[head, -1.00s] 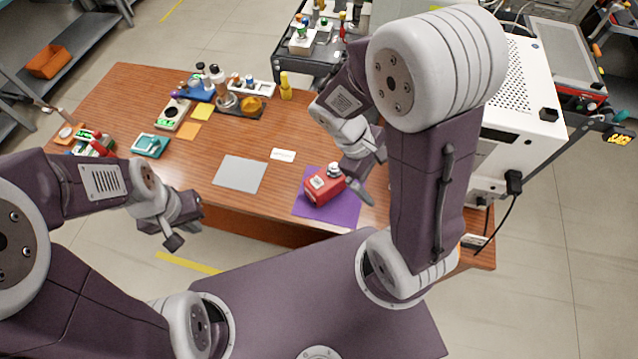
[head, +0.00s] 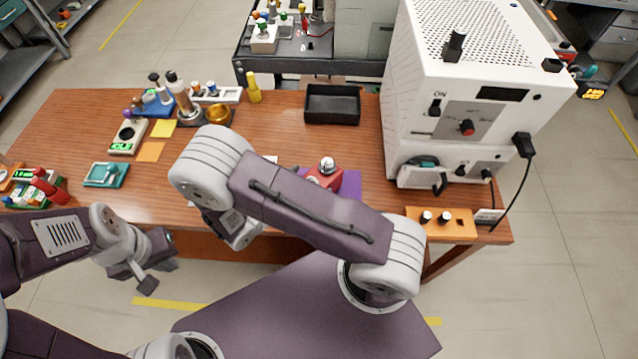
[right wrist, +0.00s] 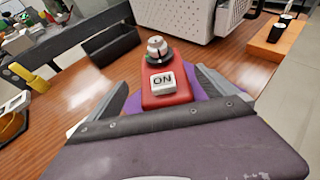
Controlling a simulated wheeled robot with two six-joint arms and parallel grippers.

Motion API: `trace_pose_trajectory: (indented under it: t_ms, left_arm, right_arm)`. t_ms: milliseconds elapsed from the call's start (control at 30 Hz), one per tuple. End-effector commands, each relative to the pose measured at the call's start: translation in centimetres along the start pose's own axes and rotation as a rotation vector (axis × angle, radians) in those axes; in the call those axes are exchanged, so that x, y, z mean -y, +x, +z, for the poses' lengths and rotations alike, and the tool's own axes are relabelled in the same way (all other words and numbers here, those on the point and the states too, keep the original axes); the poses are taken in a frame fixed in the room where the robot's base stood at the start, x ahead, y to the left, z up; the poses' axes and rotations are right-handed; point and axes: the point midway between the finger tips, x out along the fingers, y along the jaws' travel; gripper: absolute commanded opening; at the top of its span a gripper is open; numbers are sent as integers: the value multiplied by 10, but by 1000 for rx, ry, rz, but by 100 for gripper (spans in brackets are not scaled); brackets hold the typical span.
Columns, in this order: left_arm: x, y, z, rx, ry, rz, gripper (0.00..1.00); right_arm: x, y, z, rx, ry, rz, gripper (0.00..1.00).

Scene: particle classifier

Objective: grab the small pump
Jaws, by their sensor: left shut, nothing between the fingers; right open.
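The small pump, a red block with a silver knob (head: 325,174), stands on a purple mat (head: 348,184) near the table's front edge. My right arm hides its lower part in the head view. In the right wrist view the red pump (right wrist: 166,94) with a white "ON" label lies ahead, between the lines of the two fingers. My right gripper (right wrist: 163,78) is open, a finger on either side; no contact shows. My left gripper (head: 146,282) is shut and empty, in front of the table at left.
A large white machine (head: 455,110) stands right of the mat, with an orange block with black knobs (head: 440,224) before it. A black tray (head: 332,104) lies behind the pump. Bottles and a scale (head: 128,137) crowd the left. Bare wood lies between mat and machine.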

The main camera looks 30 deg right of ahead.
Motion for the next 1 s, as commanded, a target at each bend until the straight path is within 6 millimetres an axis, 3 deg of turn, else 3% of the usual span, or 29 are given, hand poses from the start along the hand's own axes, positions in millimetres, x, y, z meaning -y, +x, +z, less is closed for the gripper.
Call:
trace_pose_trajectory:
  t_ms: [100,333,600,667,933,967,1000]
  left_arm:
    - [0,-1,0,0,0,0,0]
    - [0,-2,0,0,0,0,0]
    - [0,-2,0,0,0,0,0]
    - [0,-2,0,0,0,0,0]
    - [0,-2,0,0,0,0,0]
    - [0,-2,0,0,0,0,0]
    - [0,-3,0,0,0,0,0]
  right_arm:
    - [1,7,0,1,-1,-3,96]
    - [3,46,-2,0,0,-4,96]
    - [2,52,-2,-1,0,0,96]
    - [2,52,-2,-1,0,0,82]
    - [2,52,-2,-1,1,-1,7]
    - [2,52,-2,-1,1,-1,0]
    - [2,52,-1,2,1,0,0]
